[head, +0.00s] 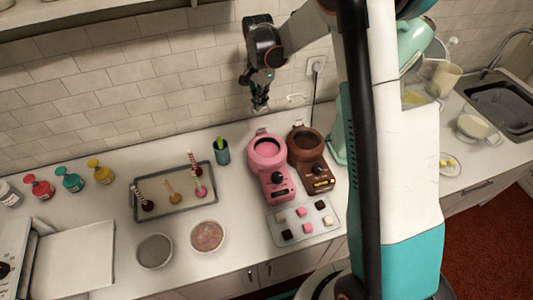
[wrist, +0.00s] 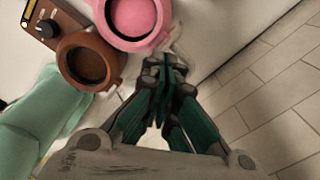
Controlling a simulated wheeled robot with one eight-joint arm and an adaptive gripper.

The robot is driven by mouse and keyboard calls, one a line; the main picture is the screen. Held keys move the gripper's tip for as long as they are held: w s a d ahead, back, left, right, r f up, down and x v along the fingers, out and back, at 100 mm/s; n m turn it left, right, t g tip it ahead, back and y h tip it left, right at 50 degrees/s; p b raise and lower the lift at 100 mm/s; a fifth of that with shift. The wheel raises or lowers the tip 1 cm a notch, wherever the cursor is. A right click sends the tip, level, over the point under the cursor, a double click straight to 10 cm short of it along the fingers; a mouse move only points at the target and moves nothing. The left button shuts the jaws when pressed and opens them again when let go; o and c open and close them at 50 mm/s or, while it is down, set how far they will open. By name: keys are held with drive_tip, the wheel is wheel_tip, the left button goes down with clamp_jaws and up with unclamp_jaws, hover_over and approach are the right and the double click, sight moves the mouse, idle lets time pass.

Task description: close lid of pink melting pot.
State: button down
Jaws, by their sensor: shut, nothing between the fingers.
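A brown melting pot (head: 315,176) stands close on the right. A tray of sweets (head: 278,231) lies in front, and a teal cup (head: 222,156) stands left. A grey tray (head: 176,207) holds several cake pops. A cord and socket (head: 316,66) are on the wall.

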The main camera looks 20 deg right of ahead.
drive_tip(key=shift+s+a+r, duration=0.1)
drive_tip(key=shift+s+r, duration=0.15)
drive_tip(key=shift+s, duration=0.35)
drive_tip(key=s+f+b, duration=0.5)
drive_tip(key=s, duration=0.2)
drive_tip(key=shift+f, duration=0.35)
idle(0.6)
drive_tip(key=shift+s+r, duration=0.1)
drive_tip(key=s+r+p, duration=0.3)
drive_tip(key=r+p, duration=0.1)
drive_tip(key=r, duration=0.3)
drive_tip(key=shift+r, duration=0.2)
idle(0.4)
